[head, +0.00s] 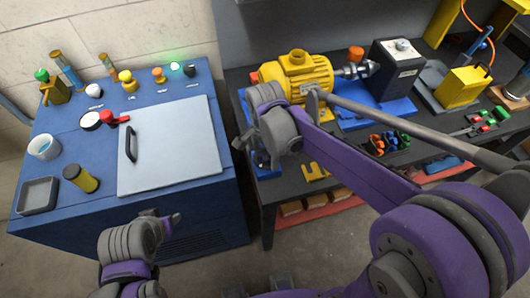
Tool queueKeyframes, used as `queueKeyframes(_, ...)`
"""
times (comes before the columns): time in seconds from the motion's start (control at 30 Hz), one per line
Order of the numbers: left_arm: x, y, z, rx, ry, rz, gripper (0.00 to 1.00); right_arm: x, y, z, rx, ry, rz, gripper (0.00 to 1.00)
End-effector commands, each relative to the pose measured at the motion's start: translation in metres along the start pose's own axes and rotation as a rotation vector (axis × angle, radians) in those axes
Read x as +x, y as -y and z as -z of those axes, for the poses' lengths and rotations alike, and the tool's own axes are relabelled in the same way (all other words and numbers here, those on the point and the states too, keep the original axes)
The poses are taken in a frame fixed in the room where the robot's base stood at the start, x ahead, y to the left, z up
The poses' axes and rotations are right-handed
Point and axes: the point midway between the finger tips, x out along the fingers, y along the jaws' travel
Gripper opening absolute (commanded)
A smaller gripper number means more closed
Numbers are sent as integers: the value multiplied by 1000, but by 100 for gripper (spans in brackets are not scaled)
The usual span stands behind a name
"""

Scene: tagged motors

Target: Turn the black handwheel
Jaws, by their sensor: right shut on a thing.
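My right gripper (243,138) is at the left end of the dark workbench, just left of the yellow motor (298,76). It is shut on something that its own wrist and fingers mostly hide. I cannot make out the black handwheel clearly; the spot around the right gripper is covered by my arm. A blue part (262,162) shows just below the gripper. My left gripper (176,219) is low in front of the blue cabinet, apart from everything on it. Its finger opening cannot be made out.
The blue cabinet (58,150) carries a grey lid (180,150) with a black handle, a white mug (44,147), a grey tray (38,195) and several knobs. On the workbench stand a black box (395,70) and coloured clamps (385,142). A narrow gap separates cabinet and bench.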

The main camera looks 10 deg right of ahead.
Motion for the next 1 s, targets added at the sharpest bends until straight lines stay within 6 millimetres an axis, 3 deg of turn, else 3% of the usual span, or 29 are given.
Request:
queueKeyframes(0.27, 5, 0, -5, 0, 5, 0, 50, 0, 0, 0, -182, 0, 0, 37)
queueKeyframes(1.0, 16, 0, -18, 0, 15, 0, 50, 0, -2, 1, -882, 0, 0, 37)
